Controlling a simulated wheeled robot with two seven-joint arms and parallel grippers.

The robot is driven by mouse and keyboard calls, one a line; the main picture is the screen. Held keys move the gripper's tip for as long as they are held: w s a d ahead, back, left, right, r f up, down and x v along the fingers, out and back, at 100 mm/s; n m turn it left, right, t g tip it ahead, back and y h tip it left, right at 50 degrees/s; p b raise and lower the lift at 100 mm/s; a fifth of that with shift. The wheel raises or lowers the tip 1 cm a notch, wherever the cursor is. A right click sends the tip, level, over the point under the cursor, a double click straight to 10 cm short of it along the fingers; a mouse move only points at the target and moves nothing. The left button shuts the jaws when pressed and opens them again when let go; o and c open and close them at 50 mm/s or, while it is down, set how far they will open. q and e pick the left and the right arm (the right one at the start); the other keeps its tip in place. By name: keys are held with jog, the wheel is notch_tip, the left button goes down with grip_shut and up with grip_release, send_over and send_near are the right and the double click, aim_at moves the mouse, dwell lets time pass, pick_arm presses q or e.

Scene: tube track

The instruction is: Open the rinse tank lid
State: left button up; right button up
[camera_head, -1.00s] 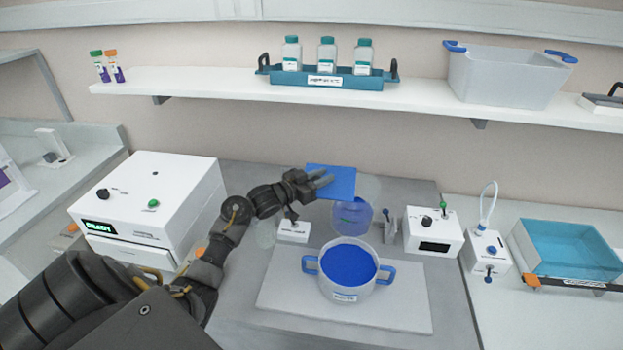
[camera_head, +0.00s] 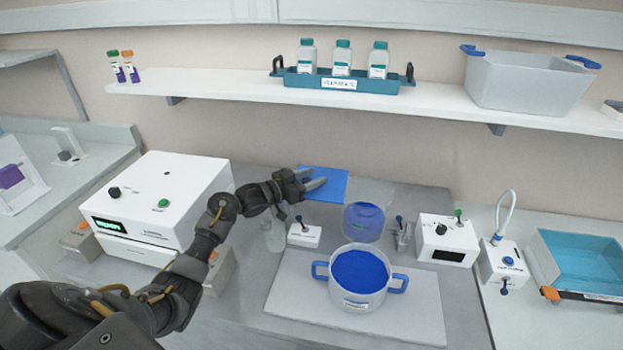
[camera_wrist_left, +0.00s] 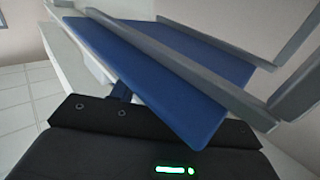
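A flat blue panel (camera_head: 332,187), which looks like a lid, stands raised behind and left of a clear round vessel with blue in it (camera_head: 363,222). No label shows that this is the rinse tank. My left gripper (camera_head: 318,180) is at the panel, its fingers overlapping the panel's left part. In the left wrist view the blue panel (camera_wrist_left: 180,75) fills the middle, and the two grey fingers (camera_wrist_left: 235,85) lie apart across it, with blue showing between them. I cannot tell how firmly they touch it. My right gripper is out of view.
A blue-handled pot (camera_head: 360,278) stands on a pale board in front. A small white switch box (camera_head: 304,236) is below the panel. White control boxes (camera_head: 447,240) and a teal open tank (camera_head: 580,262) are at right. A white instrument (camera_head: 160,195) is left, beside my arm.

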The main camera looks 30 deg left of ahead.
pick_arm(q)
jog(key=shift+s+a, duration=0.1)
jog(key=shift+s, duration=0.1)
jog(key=p+v, duration=0.3)
jog(key=v, duration=0.3)
jog(key=shift+s+r+p, duration=0.1)
jog(key=shift+p, duration=0.3)
jog(key=shift+s+a, duration=0.25)
jog(key=shift+s, duration=0.15)
